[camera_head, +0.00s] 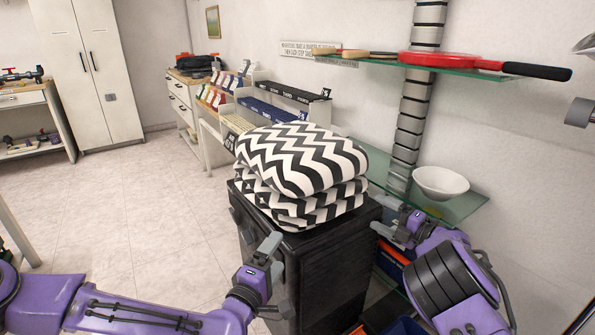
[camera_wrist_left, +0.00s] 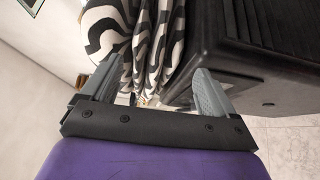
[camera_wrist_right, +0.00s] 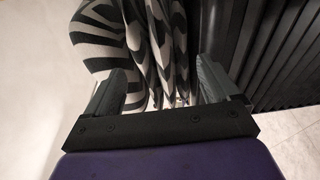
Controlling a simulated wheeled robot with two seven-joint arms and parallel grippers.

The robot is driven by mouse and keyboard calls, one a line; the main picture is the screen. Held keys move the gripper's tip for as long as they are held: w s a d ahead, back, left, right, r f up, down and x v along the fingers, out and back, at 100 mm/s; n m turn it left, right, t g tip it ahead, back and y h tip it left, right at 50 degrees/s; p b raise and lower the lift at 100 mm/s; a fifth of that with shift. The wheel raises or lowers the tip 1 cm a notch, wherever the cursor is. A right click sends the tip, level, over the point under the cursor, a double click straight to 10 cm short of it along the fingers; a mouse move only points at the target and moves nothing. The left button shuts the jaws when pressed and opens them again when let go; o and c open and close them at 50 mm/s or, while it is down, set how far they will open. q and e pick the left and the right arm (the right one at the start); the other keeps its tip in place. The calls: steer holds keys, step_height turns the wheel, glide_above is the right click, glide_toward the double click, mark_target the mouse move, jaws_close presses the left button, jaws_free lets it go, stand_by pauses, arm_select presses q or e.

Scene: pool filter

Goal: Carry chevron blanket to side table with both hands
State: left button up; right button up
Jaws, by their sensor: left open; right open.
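The chevron blanket (camera_head: 300,165) is a folded black-and-white zigzag stack. It lies on top of a black cabinet (camera_head: 320,265) in the head view. My left gripper (camera_head: 270,258) is open in front of the cabinet's near left side, below the blanket. In the left wrist view the blanket's folds (camera_wrist_left: 150,45) show beyond the open fingers (camera_wrist_left: 160,92), with the cabinet to the right. My right gripper (camera_head: 388,222) is open at the cabinet's right side. In the right wrist view the folds (camera_wrist_right: 150,45) show beyond its fingers (camera_wrist_right: 170,90). Neither gripper holds anything.
A glass shelf holds a red pan (camera_head: 450,60) at upper right. A white bowl (camera_head: 440,182) stands on a lower glass shelf close to my right arm. A display rack (camera_head: 270,107) is behind the blanket. The tiled floor (camera_head: 130,210) at left is clear.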

mark_target(285, 240)
arm_select(q)
steer(key=x, duration=0.6)
arm_select(e)
steer(key=x, duration=0.6)
arm_select(q)
jaws_close()
arm_select(e)
jaws_close()
steer(key=shift+r, duration=0.1)
